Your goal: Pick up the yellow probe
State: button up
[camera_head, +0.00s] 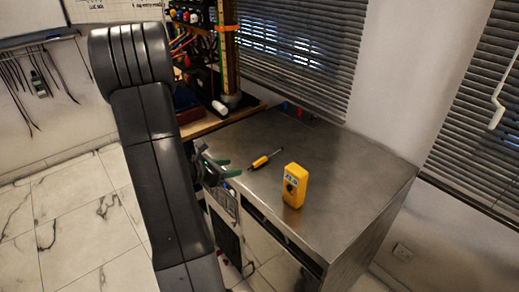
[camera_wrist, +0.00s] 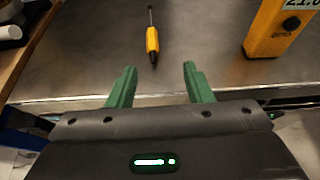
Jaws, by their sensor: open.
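The yellow probe (camera_head: 265,160) lies on the metal worktop, with a yellow handle, a dark end and a thin dark shaft pointing away to the upper right. In the wrist view the probe (camera_wrist: 152,40) lies ahead of the fingertips, between their lines, with its handle end nearest me and its shaft pointing away. My gripper (camera_head: 229,167) has green fingers and is at the worktop's left front edge, left of the probe. In the wrist view my gripper (camera_wrist: 160,68) is open, with nothing between its fingers.
A yellow meter (camera_head: 294,186) with a display and a dark dial stands upright on the worktop (camera_head: 345,185), right of the probe. A rack with cables and a post (camera_head: 228,50) stands at the back left. The worktop's right part is clear.

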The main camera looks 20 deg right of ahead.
jog(key=w, duration=0.1)
send_near(257, 162)
jog(key=shift+n, duration=0.3)
jog(key=x, duration=0.4)
jog(key=shift+w+d+p, duration=0.3)
jog(key=shift+d, duration=0.05)
jog(key=shift+p+x, duration=0.65)
jog(key=shift+x, duration=2)
jog(key=shift+s+f, duration=0.1)
jog(key=shift+f, duration=0.1)
jog(key=shift+t, duration=0.3)
grip_shut()
